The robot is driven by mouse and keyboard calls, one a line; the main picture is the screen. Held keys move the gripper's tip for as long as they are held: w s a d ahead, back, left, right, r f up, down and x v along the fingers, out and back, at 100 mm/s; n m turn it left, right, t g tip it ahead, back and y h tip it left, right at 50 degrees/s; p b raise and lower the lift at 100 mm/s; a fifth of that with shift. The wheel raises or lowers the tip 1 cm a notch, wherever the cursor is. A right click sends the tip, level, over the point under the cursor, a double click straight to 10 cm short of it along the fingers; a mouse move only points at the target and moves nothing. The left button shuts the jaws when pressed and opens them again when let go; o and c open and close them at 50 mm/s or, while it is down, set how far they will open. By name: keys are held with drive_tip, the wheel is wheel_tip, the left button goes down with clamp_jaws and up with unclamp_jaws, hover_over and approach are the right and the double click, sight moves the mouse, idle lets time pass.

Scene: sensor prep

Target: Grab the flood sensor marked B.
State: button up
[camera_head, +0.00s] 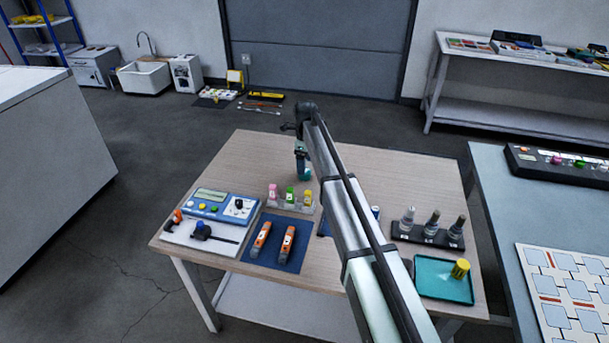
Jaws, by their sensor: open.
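I cannot read a B on anything, so I cannot tell which thing is the flood sensor marked B. Three grey, dark-topped upright pieces (432,224) stand in a dark rack (405,237) on the right of the wooden table, with small pale labels at their front. Two orange-and-grey handheld pieces (261,240) lie on a dark blue mat (273,263) at the front left. My gripper (303,174) points down over the middle back of the table, open. A small teal thing (306,175) shows at its tips; I cannot tell whether they touch. My arm hides part of the table's middle.
A holder (290,208) with pink, green and yellow-capped bottles stands left of my arm. A blue meter (222,205) lies on a white tray at left. A teal tray (430,290) with a yellow cylinder (460,269) is front right. The table's back (260,155) looks clear.

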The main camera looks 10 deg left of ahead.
drive_tip(key=shift+w+a+f, duration=0.1)
drive_tip(key=shift+a+f, duration=0.05)
drive_tip(key=shift+f, duration=1.15)
drive_tip(key=shift+w+a+f, duration=0.1)
drive_tip(key=shift+a+f, duration=0.05)
drive_tip(key=shift+f, duration=1.15)
drive_tip(key=c, duration=1.1)
drive_tip(key=shift+c, duration=0.2)
drive_tip(key=shift+r, duration=0.1)
